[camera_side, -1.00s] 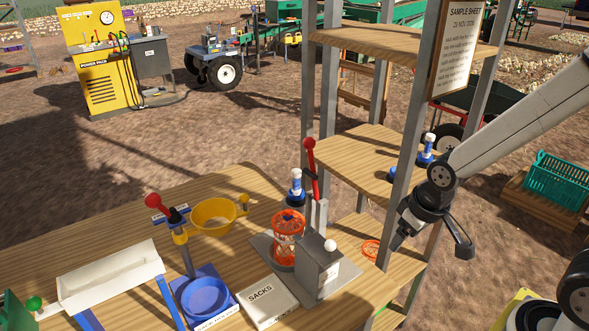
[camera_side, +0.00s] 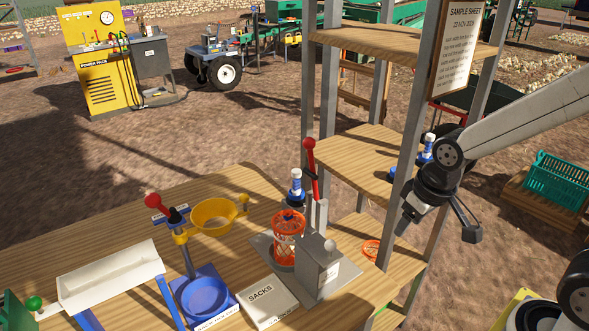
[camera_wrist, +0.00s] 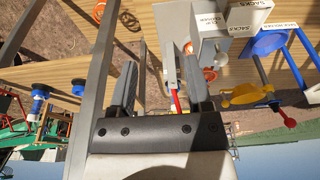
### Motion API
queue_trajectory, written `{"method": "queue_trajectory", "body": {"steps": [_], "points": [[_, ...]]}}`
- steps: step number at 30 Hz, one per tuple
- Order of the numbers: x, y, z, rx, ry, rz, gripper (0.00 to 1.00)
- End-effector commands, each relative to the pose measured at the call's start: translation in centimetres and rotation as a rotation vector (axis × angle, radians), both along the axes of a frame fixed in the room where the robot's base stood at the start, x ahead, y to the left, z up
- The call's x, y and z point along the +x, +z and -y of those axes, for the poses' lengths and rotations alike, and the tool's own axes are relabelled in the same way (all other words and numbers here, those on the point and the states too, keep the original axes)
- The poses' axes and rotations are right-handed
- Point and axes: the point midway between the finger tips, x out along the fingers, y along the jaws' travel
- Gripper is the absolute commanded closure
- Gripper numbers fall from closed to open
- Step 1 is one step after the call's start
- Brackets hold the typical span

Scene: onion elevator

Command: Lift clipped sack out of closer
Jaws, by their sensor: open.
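The orange net sack (camera_side: 286,241) stands upright in the grey closer (camera_side: 318,268), on the wooden bench. The closer has a red lever (camera_side: 310,158) standing up behind the sack and a round knob on its box. My gripper (camera_side: 437,226) is open and empty, to the right of the closer and higher, beside the shelf posts. In the wrist view my open gripper (camera_wrist: 162,78) has its two fingers apart. The closer (camera_wrist: 210,25) is beyond them, with the red lever between them. I cannot clearly make out the sack in that view.
A wooden shelf rack (camera_side: 366,158) with grey posts stands between my gripper and the closer. A box of sacks (camera_side: 268,302), a blue dish (camera_side: 205,297) and a yellow bowl (camera_side: 213,214) are left of the closer. An orange ring of net (camera_side: 370,250) lies near a post.

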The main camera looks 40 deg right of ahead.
Motion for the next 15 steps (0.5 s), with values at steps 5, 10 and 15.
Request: {"method": "queue_trajectory", "body": {"steps": [5,10,15], "points": [[0.0,1.5,0.0,0.0,0.0,0.003,0.36],[0.6,1.2,-0.2,-0.054,0.108,-0.022,0.36],[1.5,1.1,-0.3,-0.119,0.233,-0.045,0.36]]}}
